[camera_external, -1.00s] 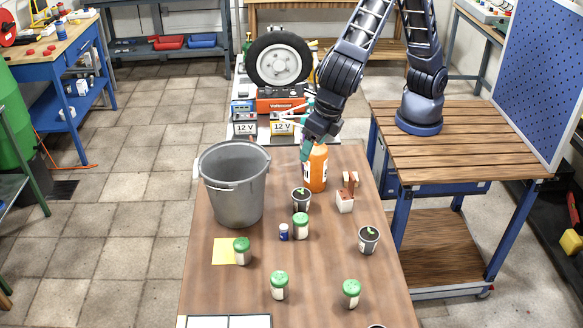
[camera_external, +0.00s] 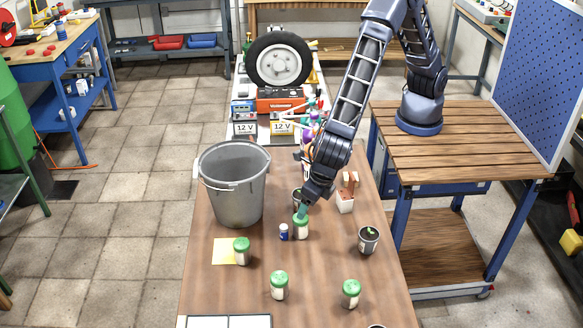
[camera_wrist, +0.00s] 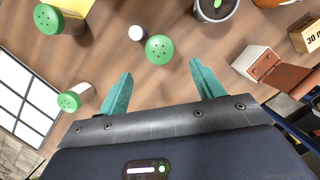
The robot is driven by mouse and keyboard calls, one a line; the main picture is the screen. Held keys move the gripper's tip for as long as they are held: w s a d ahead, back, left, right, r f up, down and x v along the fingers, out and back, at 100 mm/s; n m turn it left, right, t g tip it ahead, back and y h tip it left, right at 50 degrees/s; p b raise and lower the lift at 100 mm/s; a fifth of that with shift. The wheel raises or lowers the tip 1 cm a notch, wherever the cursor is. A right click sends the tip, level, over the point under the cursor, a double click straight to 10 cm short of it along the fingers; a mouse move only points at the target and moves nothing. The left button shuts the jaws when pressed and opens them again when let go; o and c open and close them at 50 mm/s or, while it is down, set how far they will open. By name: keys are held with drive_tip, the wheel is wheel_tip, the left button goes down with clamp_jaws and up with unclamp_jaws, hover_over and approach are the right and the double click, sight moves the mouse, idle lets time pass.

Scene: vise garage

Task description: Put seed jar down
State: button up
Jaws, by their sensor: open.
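Several jars with green lids stand upright on the brown table (camera_external: 215,285). One jar (camera_external: 300,232) is right below my gripper (camera_external: 302,212) in the external view; the fingertips partly cover its lid. In the wrist view, its green lid (camera_wrist: 159,48) appears just beyond the gap between the teal fingers of my gripper (camera_wrist: 161,72). The fingers are spread and nothing is held. Other jars are at the left on a yellow sheet (camera_external: 241,252), front middle (camera_external: 279,287) and front right (camera_external: 351,294). I cannot tell which is the seed jar.
A small blue-and-white bottle (camera_external: 284,232) stands close left of the jar under my gripper. The table's front middle has bare room between jars.

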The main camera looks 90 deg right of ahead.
sight(300, 226)
drive_tip(key=shift+w+x, duration=0.1)
drive_tip(key=shift+x, duration=2.05)
drive_tip(key=shift+w+x, duration=0.15)
drive_tip(key=shift+x, duration=2.05)
drive_tip(key=shift+d+r, duration=0.15)
drive_tip(key=shift+d, duration=0.05)
drive_tip(key=c, duration=1.2)
drive_tip(key=shift+o, duration=0.2)
